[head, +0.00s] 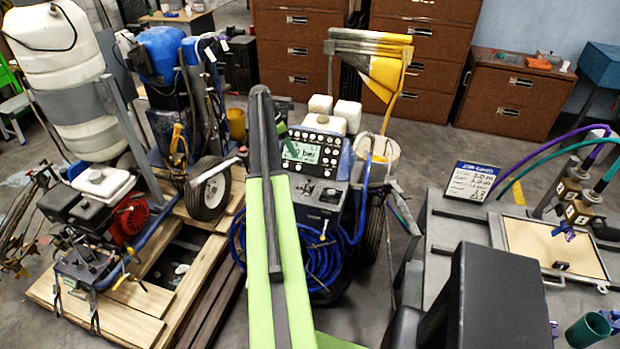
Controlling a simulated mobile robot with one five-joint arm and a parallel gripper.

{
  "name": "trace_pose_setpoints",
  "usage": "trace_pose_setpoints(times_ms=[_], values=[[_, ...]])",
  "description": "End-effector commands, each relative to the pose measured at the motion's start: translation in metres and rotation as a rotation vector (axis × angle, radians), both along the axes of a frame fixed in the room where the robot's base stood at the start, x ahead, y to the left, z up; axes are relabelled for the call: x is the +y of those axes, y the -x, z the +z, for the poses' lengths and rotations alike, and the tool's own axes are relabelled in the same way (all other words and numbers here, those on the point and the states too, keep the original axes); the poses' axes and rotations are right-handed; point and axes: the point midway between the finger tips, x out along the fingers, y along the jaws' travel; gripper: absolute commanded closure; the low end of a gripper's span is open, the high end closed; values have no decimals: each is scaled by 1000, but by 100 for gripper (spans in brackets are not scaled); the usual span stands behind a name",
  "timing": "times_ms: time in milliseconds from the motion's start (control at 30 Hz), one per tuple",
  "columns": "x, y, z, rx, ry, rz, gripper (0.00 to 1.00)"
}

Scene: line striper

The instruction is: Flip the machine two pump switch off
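A line-striping machine stands in the middle, with a black control panel (325,157) of several round knobs and a small lit screen (300,152). Two more machines stand at left: one with a large white tank (62,65) and a red-and-black engine (128,218), one with a blue tank (163,52). I cannot read which is machine two, nor pick out its pump switch or the switch's position.
Blue hose (325,262) coils on the middle machine. Wooden pallets (120,310) lie under the left machines. Brown drawer cabinets (515,95) line the back. Floor shows between cabinets and table.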

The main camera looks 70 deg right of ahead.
Motion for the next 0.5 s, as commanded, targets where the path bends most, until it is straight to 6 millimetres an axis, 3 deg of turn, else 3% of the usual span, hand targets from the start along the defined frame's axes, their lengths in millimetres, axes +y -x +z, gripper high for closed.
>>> trace_pose_setpoints(times_ms=[267, 500], values=[[0, 5, -19, -1, 1, -1, 62], [-4, 24, -67, -1, 0, -2, 62]])
